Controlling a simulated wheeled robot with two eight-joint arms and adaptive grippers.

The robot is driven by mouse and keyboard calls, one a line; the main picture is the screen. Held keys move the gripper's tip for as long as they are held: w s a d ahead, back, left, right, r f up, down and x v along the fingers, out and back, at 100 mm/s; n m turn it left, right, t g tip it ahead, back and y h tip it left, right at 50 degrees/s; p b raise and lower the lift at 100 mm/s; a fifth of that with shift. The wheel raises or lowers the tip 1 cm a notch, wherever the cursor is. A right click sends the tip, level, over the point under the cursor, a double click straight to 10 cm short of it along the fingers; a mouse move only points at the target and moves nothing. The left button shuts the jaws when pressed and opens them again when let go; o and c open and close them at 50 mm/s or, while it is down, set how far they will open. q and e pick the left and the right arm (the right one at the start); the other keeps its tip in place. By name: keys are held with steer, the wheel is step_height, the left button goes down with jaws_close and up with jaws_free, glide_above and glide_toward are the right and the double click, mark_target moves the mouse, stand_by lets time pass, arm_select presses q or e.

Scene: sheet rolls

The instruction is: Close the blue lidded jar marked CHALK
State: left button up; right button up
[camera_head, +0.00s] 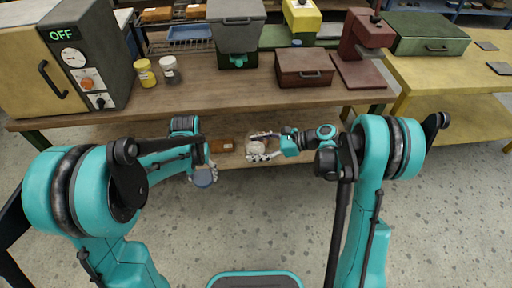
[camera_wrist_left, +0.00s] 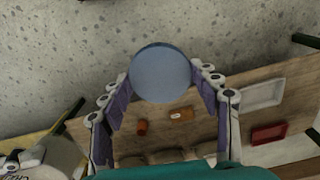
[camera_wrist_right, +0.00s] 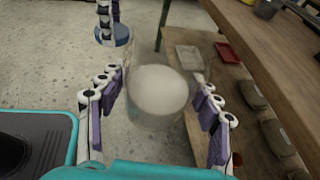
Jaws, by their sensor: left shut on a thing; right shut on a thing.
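The round blue lid (camera_head: 205,177) is held by my left gripper (camera_head: 203,170), away from the jar. In the left wrist view the lid (camera_wrist_left: 160,72) lies between the fingertips. My right gripper (camera_head: 268,152) is shut on the jar (camera_head: 257,148), a clear vessel with pale contents. In the right wrist view the jar (camera_wrist_right: 158,95) sits between the fingers with no lid on it. The lid (camera_wrist_right: 115,37) shows there beyond the jar, to its upper left. Both are held in front of the workbench, apart from each other. The jar's marking is not clearly readable.
The wooden workbench (camera_head: 190,98) carries an oven-like box (camera_head: 85,60), a yellow jar (camera_head: 145,72), a white-lidded jar (camera_head: 170,69), a brown box (camera_head: 304,68) and a grey machine (camera_head: 236,35). Its lower shelf (camera_wrist_right: 215,125) holds trays and several small items. Open floor lies in front.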

arm_select(q)
steer(key=w+d+r+m, duration=0.2)
steer(key=w+d+r, duration=0.2)
steer(key=w+r, duration=0.25)
step_height(320, 180, up, 13)
steer(key=n, duration=0.2)
glide_above(255, 136)
steer(key=shift+r, duration=0.2)
steer(key=shift+f, duration=0.1)
steer(key=shift+f, duration=1.95)
steer(key=shift+f, duration=0.85)
steer(key=shift+f, duration=0.55)
